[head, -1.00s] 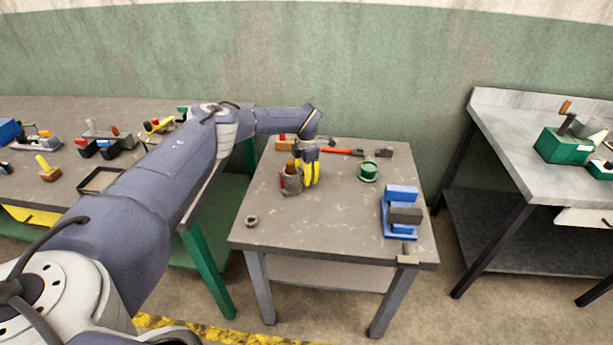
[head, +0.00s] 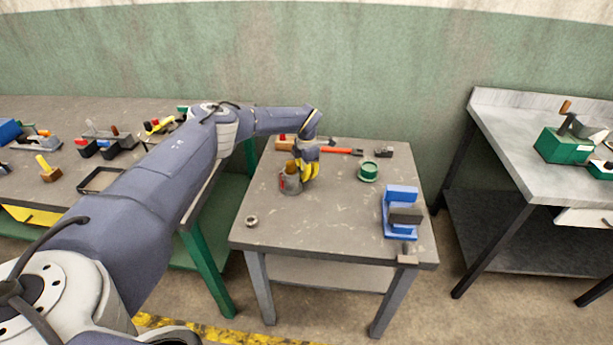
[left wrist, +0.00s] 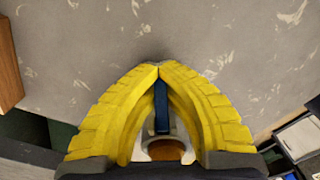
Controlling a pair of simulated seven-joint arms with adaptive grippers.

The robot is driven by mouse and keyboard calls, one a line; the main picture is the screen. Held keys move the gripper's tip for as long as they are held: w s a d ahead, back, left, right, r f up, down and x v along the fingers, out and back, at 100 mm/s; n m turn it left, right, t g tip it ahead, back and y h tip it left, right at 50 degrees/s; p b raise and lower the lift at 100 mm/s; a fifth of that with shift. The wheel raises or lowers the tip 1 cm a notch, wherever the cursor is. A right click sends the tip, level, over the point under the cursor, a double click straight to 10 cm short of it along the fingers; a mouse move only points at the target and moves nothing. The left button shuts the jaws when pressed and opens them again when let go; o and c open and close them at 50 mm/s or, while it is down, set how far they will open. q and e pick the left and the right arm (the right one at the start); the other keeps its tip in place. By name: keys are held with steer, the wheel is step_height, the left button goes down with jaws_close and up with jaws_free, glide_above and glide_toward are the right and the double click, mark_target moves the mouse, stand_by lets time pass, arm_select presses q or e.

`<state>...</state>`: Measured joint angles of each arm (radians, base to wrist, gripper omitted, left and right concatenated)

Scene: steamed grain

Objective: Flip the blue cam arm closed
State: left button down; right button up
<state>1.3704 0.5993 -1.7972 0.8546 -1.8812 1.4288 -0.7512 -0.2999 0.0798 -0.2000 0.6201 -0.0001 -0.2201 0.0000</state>
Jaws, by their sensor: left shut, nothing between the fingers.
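My left gripper (head: 308,178) has its yellow fingers shut, with the tips meeting, just right of a grey cup-like fixture (head: 290,184) with a brown top and a red part. In the left wrist view the fingertips (left wrist: 159,67) touch each other. A narrow dark blue bar (left wrist: 161,108), perhaps the blue cam arm, shows in the gap behind them, above a pale ring and a brown round piece (left wrist: 167,150). The fingers hide its sides, and I cannot tell whether the gripper touches it. My right gripper is not in view.
On the same table (head: 330,220) stand a blue fixture with a grey block (head: 400,194), a green round part (head: 368,171), a red-handled tool (head: 343,151) and a small ring (head: 251,221). The table's middle is clear. Other benches stand left and right.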

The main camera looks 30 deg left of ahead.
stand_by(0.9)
arm_select(q)
steer(key=c, duration=1.5)
jaws_free()
steer(key=shift+o, duration=0.2)
steer(key=shift+r, duration=0.1)
step_height(320, 180, up, 12)
